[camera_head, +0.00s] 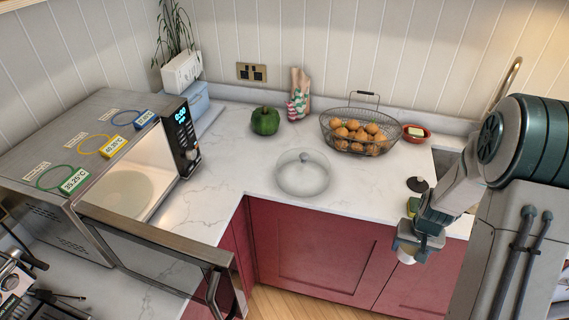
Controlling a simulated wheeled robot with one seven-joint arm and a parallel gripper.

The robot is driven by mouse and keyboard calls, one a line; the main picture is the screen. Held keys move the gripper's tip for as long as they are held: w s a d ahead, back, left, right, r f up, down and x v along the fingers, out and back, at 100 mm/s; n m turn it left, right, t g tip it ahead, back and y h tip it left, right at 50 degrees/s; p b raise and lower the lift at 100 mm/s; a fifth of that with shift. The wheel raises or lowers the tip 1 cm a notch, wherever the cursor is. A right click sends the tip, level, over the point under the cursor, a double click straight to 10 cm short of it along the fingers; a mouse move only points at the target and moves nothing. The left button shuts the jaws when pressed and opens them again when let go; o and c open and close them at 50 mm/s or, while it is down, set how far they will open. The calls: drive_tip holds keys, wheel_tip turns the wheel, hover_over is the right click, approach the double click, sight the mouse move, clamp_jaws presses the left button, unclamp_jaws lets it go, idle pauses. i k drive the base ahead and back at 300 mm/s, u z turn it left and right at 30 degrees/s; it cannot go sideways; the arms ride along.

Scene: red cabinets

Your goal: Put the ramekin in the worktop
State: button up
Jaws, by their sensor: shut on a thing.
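My gripper (408,246) is at the lower right, in front of the worktop's front edge and above the floor side. It is shut on a small white ramekin (406,258), which shows only partly below the fingers. The worktop (225,155) is white marbled stone above red cabinets. The ramekin is held in the air, apart from the worktop as far as I can tell.
On the worktop stand a clear glass lid (302,174), a green pepper (265,121), a wire basket (357,132) of brown round items and a red bowl (416,133). A black round item (417,184) lies near the gripper. An open microwave (110,150) fills the left.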

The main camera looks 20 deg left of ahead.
sight(242, 155)
drive_tip(key=u, duration=1.3)
